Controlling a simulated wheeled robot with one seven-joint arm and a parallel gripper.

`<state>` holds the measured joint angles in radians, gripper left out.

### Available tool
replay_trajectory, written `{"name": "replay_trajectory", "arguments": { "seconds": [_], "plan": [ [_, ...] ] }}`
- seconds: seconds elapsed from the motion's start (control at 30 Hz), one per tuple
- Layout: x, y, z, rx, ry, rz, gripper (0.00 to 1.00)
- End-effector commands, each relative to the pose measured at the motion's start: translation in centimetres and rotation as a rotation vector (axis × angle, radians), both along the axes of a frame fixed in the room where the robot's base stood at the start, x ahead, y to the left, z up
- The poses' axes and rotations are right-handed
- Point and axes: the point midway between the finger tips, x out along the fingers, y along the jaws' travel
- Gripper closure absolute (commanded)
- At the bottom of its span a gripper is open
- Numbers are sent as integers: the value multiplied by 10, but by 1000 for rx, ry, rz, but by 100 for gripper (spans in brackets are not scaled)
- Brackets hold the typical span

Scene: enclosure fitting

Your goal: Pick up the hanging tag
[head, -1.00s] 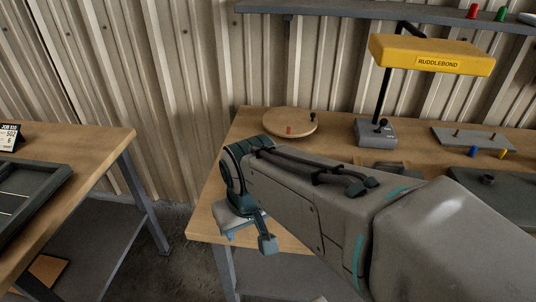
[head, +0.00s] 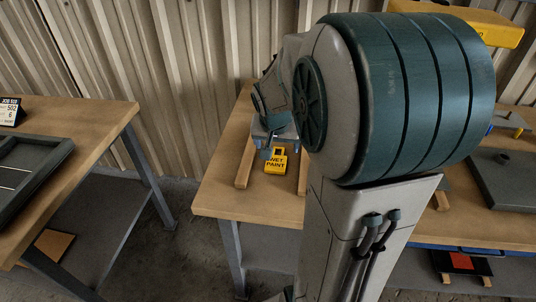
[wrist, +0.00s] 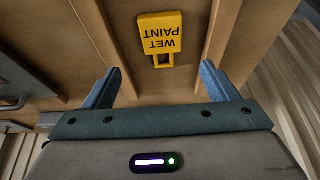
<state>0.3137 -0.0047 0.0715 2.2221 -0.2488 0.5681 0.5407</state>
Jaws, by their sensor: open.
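The hanging tag (head: 276,166) is a yellow tag with black "WET PAINT" lettering and lies on the wooden bench in the head view. In the wrist view the tag (wrist: 160,35) appears upside down, with its looped end toward me. My gripper (wrist: 160,84) is open and empty. Its two blue fingers stand apart on either side of the tag's line, with the tag beyond the fingertips. In the head view my gripper (head: 266,150) is just behind and left of the tag, partly hidden by my own arm.
A wooden strip (head: 245,162) lies left of the tag, and another (head: 303,172) lies right of it. The bench front (head: 250,208) is clear. A second bench (head: 90,122) stands at left with a dark tray (head: 40,160) and a job card (head: 10,112). A corrugated wall is behind.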

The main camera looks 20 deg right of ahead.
Motion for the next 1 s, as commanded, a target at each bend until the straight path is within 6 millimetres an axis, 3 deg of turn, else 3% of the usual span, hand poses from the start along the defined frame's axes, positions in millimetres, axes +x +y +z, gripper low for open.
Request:
{"name": "replay_trajectory", "arguments": {
  "seconds": [0.1, 0.37, 0.7, 1.0],
  "plan": [
    [6, -3, -18, 1, 3, 2, 20],
    [11, -6, -33, 1, 1, 2, 20],
    [24, -12, -72, 0, 2, 3, 20],
    [27, -14, -78, 0, -1, 2, 20]
  ]
}}
